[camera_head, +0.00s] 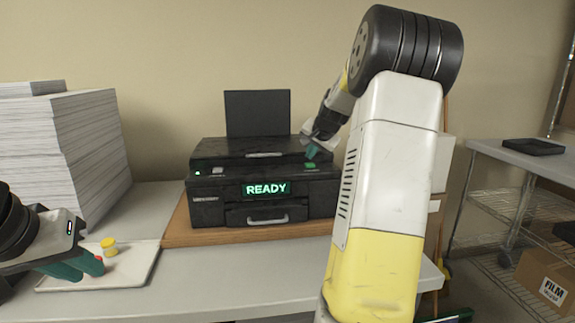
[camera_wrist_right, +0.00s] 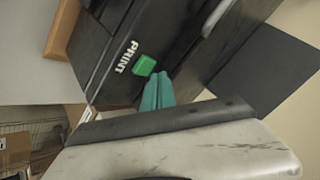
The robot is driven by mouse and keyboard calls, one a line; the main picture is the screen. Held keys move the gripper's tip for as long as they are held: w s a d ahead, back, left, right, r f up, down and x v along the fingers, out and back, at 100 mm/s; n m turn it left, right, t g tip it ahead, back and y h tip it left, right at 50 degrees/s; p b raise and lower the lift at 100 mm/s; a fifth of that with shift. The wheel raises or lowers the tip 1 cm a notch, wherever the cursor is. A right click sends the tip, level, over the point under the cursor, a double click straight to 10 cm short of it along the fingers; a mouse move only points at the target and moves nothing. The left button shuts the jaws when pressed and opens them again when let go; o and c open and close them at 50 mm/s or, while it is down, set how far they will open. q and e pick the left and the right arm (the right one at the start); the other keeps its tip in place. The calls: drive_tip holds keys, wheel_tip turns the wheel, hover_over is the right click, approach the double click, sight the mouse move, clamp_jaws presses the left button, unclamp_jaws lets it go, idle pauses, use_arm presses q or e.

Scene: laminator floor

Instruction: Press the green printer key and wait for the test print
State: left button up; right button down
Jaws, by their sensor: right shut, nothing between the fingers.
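The black printer (camera_head: 225,207) stands on a wooden board, and its display (camera_head: 266,188) reads READY in green. The green key (camera_head: 310,165) is on the right of its top front; in the right wrist view the key (camera_wrist_right: 145,65) sits beside the word PRINT. My right gripper (camera_head: 311,152) is shut and empty, with its teal fingertips (camera_wrist_right: 161,78) close beside the key. I cannot tell if they touch it. No printed sheet is visible at the printer. My left gripper (camera_head: 98,266) is low at the left over a white tray; its opening is unclear.
The white tray (camera_head: 128,272) holds a small yellow item (camera_head: 108,245) and a red one (camera_head: 99,258). Tall paper stacks (camera_head: 70,150) stand at the back left. A wire-shelved table (camera_head: 500,157) with a black tray (camera_head: 533,147) and a FILM box (camera_head: 548,283) are at the right.

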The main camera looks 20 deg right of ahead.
drive_tip(key=shift+f, duration=0.15)
idle(0.7)
drive_tip(key=shift+f, duration=0.25)
